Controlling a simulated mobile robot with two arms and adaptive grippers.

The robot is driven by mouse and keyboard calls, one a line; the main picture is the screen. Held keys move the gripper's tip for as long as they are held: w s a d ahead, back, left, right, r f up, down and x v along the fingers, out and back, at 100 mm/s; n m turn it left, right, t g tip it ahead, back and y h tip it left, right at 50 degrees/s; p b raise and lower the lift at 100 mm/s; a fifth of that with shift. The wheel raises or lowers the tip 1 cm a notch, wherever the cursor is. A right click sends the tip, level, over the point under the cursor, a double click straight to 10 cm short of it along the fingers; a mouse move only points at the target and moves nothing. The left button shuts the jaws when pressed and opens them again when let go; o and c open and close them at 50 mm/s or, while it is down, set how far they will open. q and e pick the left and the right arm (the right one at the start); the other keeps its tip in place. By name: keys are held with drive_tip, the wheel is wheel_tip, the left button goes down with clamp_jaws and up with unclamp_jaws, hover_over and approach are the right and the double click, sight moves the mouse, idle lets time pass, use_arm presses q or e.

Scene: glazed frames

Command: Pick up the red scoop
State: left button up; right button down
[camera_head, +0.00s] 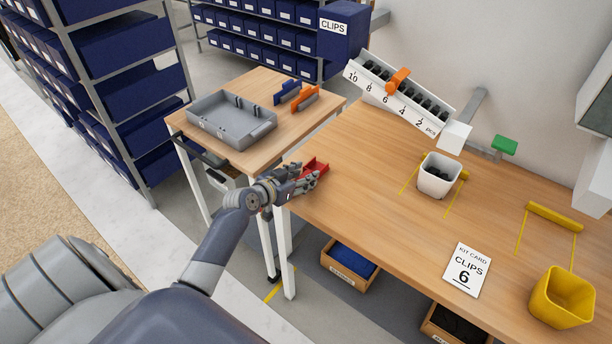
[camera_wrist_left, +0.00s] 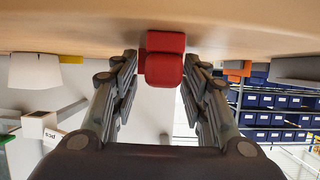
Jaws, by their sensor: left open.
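The red scoop (camera_head: 314,168) lies at the left edge of the large wooden table, partly hidden by my left gripper in the head view. It also shows in the left wrist view (camera_wrist_left: 162,62), between the fingertips. My left gripper (camera_head: 308,174) is at the scoop, with its fingers open on either side of it. In the left wrist view, the left gripper (camera_wrist_left: 161,70) has a finger to the left and a finger to the right of the scoop, and I cannot tell whether either touches it. My right gripper is not in view.
A grey tray (camera_head: 232,121) and blue and orange pieces are on the smaller table. A white cup with dark clips (camera_head: 440,176), a kit card (camera_head: 467,270) and a yellow bin (camera_head: 562,298) stand on the large table. A clip rack (camera_head: 400,97) is behind. The middle is clear.

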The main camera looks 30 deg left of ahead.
use_arm(q)
drive_tip(key=shift+w, duration=0.1)
clamp_jaws()
idle(0.3)
